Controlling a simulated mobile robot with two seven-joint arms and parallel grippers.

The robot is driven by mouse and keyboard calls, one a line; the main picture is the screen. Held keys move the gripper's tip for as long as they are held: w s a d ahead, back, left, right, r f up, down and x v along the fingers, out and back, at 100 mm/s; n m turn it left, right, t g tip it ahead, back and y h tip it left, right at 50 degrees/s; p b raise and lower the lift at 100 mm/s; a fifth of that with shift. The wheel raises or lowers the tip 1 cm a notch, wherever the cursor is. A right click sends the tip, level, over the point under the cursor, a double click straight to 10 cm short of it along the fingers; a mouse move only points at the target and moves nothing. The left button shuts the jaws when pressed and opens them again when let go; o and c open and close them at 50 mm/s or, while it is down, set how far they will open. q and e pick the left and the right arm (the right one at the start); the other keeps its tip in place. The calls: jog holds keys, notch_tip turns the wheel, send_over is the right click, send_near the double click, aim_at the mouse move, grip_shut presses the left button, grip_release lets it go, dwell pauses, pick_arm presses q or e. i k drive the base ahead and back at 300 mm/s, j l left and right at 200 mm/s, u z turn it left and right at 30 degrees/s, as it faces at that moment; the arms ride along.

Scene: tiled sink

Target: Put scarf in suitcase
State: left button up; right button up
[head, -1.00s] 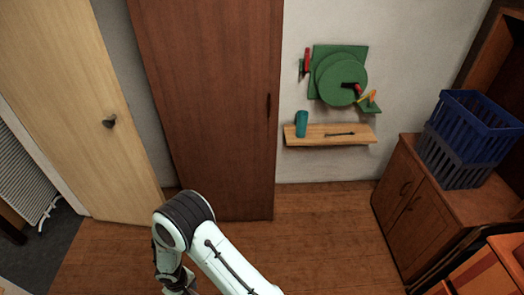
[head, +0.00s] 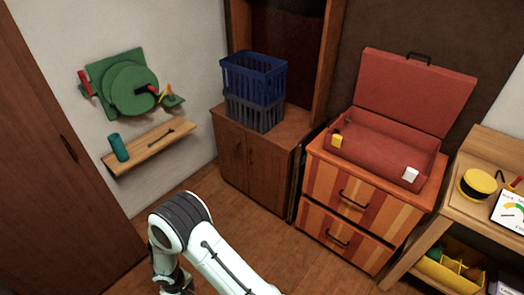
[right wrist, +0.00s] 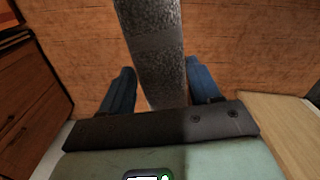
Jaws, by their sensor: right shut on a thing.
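In the right wrist view, my right gripper (right wrist: 161,80) is shut on the scarf (right wrist: 155,45), a grey speckled strip between its two blue-dark fingers. The strip runs up out of the top of that view, so its far end is hidden. In the head view, the red suitcase (head: 412,92) stands open at the right, its lid raised against the dark wall. Its tray looks empty, with a yellow and a white piece at its front edge. Neither the scarf nor a gripper's fingers show in the head view. My left gripper is not in view.
The suitcase rests on a striped orange dresser (head: 352,198). A brown cabinet (head: 252,165) with blue and grey crates (head: 254,82) stands to its left, a wooden shelf unit (head: 490,215) to its right. A wall shelf (head: 150,147) is at left. Some floor before the dresser is clear.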

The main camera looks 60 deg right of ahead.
aim_at(377, 153)
jog(key=l+z, duration=0.1)
jog(key=z, duration=1.4)
jog(key=i+l, duration=0.1)
jog(key=l, duration=0.2)
jog(key=i+l, duration=0.1)
jog(key=l, duration=0.2)
jog(key=i+l+z, duration=0.1)
jog(key=l, duration=0.2)
